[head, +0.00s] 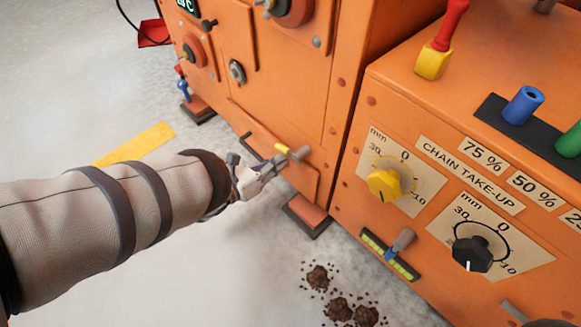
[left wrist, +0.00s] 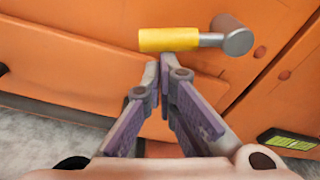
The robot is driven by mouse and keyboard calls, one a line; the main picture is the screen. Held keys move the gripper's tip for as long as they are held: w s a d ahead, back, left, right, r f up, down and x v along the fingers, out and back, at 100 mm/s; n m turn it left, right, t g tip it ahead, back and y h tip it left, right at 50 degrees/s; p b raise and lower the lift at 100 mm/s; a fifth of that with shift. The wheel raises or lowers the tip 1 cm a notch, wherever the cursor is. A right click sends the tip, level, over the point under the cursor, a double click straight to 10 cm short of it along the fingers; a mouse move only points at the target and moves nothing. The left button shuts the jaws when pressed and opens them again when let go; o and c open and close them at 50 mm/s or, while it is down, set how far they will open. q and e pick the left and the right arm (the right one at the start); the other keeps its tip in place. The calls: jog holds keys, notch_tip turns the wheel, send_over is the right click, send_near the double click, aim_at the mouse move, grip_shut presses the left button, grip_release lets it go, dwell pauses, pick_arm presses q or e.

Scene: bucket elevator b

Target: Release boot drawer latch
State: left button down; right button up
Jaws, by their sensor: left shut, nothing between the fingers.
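The latch (head: 282,148) is a short lever with a yellow grip and a grey metal pivot, on the orange housing at the top edge of the low boot drawer (head: 300,178). In the left wrist view the latch (left wrist: 168,39) lies roughly level, its grip pointing left from the pivot. My left gripper (head: 274,164) is shut and empty. In the left wrist view its fingertips (left wrist: 160,63) are together just below the yellow grip; I cannot tell whether they touch it. My right gripper is not in view.
To the right stands an orange box with a yellow knob (head: 384,185) and a black knob (head: 472,253). A red-topped lever (head: 442,45) is on top. Brown clumps (head: 340,308) lie on the floor. A yellow strip (head: 135,143) lies behind my left arm.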

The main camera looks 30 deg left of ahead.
pick_arm(q)
jog(key=shift+w+a+r, duration=0.1)
jog(key=shift+a+r, duration=0.25)
jog(key=shift+r, duration=0.05)
jog(key=shift+w+a+r+p, duration=0.1)
jog(key=shift+a+r+p, duration=0.25)
jog(key=shift+r, duration=0.1)
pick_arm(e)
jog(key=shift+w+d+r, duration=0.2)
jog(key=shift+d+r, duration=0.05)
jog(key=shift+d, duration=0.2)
pick_arm(q)
jog(key=shift+r, duration=0.1)
